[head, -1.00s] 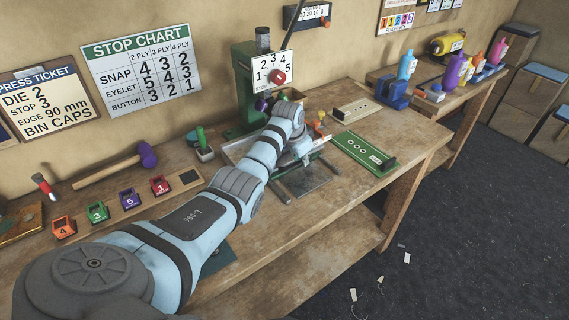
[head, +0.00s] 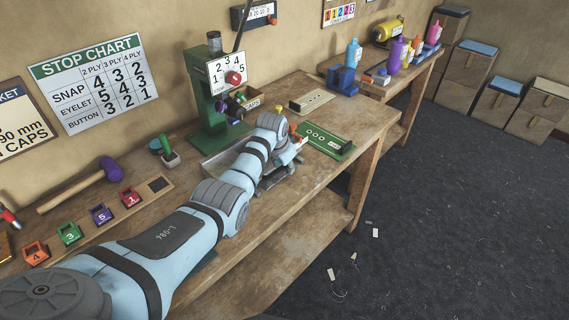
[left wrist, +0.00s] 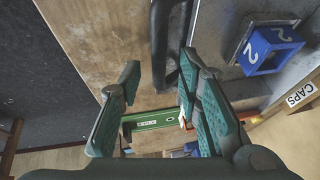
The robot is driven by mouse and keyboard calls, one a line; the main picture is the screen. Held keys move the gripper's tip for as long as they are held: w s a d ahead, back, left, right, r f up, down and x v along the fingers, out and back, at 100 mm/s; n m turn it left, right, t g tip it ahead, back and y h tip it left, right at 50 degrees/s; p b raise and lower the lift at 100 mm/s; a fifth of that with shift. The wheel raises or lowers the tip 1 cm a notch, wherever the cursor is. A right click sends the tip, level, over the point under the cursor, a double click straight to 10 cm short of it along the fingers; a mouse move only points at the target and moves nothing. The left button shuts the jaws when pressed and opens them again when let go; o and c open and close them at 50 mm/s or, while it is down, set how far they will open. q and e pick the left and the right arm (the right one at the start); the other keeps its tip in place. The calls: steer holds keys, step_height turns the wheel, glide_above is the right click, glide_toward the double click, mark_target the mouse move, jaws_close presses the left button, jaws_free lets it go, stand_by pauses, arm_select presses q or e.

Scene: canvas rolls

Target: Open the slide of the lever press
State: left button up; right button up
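The green lever press (head: 205,125) stands against the wall, with a numbered dial plate and red knob (head: 233,77). Its metal slide (head: 217,166) at the bench front is largely covered by my left arm. In the left wrist view, the slide's grey plate (left wrist: 222,62) carries a blue die marked 2 (left wrist: 268,50). A dark handle bar (left wrist: 160,45) runs along the plate's edge and reaches between or just behind my fingers. My left gripper (left wrist: 160,98) is open at this bar; contact cannot be told. My right gripper is not in view.
Numbered coloured dies (head: 100,214) and a purple mallet (head: 85,183) lie left. The floor beyond the bench's front edge is mostly clear, with small scraps.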

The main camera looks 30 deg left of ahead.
arm_select(q)
steer(key=v, duration=1.2)
